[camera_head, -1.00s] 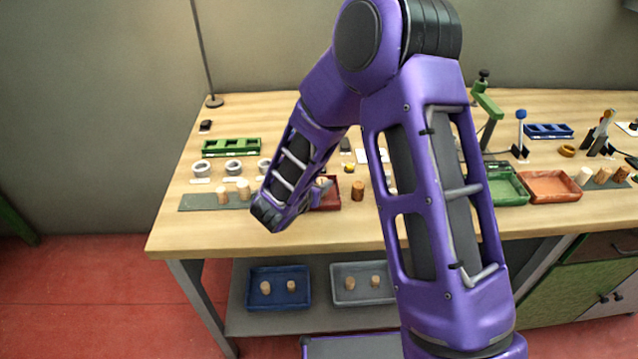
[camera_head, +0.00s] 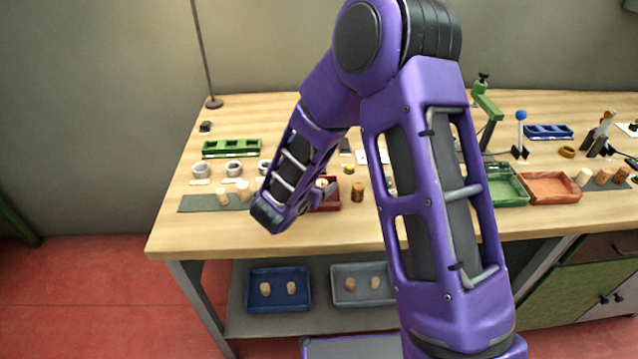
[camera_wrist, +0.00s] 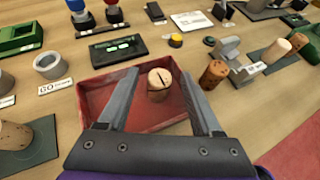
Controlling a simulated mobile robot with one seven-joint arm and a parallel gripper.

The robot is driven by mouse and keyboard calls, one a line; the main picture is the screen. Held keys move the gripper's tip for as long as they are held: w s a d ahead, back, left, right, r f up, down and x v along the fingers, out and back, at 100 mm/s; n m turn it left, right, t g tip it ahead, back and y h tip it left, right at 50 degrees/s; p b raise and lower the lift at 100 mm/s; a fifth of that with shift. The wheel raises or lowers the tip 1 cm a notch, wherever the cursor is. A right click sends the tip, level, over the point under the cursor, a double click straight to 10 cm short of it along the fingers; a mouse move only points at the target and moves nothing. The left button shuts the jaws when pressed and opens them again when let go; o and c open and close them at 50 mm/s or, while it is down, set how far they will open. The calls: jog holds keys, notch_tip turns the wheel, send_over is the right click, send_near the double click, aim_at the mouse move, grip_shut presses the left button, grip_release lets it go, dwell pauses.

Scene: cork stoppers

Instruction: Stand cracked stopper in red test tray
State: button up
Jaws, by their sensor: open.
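The cracked stopper (camera_wrist: 158,95) is a pale cork with a dark line across its top. In the wrist view it stands upright inside the red test tray (camera_wrist: 108,88), near the tray's middle. My gripper (camera_wrist: 159,74) is open, with one finger on each side of the stopper and visible gaps between. In the head view the red tray (camera_head: 331,198) is partly hidden behind my forearm, and the stopper's top (camera_head: 321,183) just shows there.
A darker cork (camera_wrist: 214,74) stands just right of the tray. A grey ring (camera_wrist: 49,64) and a cork on a dark mat (camera_wrist: 42,150) are at left. A black panel with green displays (camera_wrist: 118,48) lies behind. Green and orange trays (camera_head: 551,187) are farther right.

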jog(key=v, duration=1.2)
